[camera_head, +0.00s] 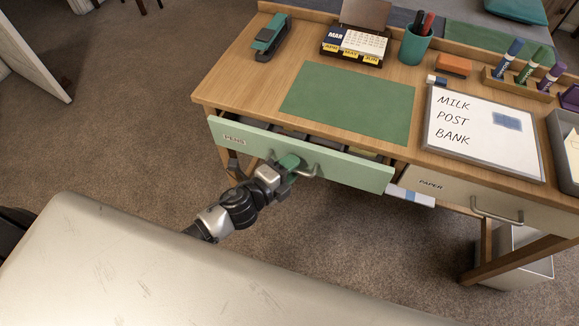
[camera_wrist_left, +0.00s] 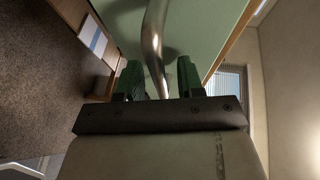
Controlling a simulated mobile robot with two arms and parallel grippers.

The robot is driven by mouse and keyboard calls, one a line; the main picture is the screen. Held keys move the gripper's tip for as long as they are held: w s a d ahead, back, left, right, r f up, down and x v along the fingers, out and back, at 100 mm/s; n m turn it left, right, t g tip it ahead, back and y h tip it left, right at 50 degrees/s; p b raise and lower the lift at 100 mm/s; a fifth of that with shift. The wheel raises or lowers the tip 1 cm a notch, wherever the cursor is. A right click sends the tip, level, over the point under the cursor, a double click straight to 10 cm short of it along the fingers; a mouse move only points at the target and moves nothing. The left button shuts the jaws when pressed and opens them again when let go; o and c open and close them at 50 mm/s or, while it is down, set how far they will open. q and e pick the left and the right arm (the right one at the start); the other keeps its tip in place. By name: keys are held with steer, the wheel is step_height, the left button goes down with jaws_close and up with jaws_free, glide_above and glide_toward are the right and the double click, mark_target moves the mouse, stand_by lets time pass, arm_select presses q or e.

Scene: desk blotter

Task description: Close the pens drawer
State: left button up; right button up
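The pens drawer (camera_head: 350,169) has a pale green front with a "PENS" label at its left end. It stands partly pulled out of the desk, with a dark gap and some hardly visible contents behind its front. Its curved metal handle (camera_head: 312,170) also shows in the left wrist view (camera_wrist_left: 153,40). My left gripper (camera_head: 292,164) is at the handle, in front of the drawer. In the left wrist view its green fingers (camera_wrist_left: 158,80) stand apart on either side of the handle bar, with a visible gap. My right gripper is not in view.
The paper drawer (camera_head: 450,191) to the right looks shut. A white and blue object (camera_head: 411,197) juts out between the drawers. The desktop holds a green blotter (camera_head: 345,100), stapler (camera_head: 270,35), calendar (camera_head: 355,42), pen cup (camera_head: 414,46) and whiteboard (camera_head: 480,150). Carpet is clear at left.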

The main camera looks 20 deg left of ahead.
mark_target(295, 153)
arm_select(q)
jaws_close()
steer(key=w, duration=0.4)
steer(key=shift+w, duration=0.15)
jaws_free()
steer(key=shift+w, duration=0.1)
steer(key=shift+r, duration=0.15)
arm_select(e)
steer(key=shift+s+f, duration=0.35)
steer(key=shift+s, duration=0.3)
arm_select(q)
steer(key=shift+p, duration=0.3)
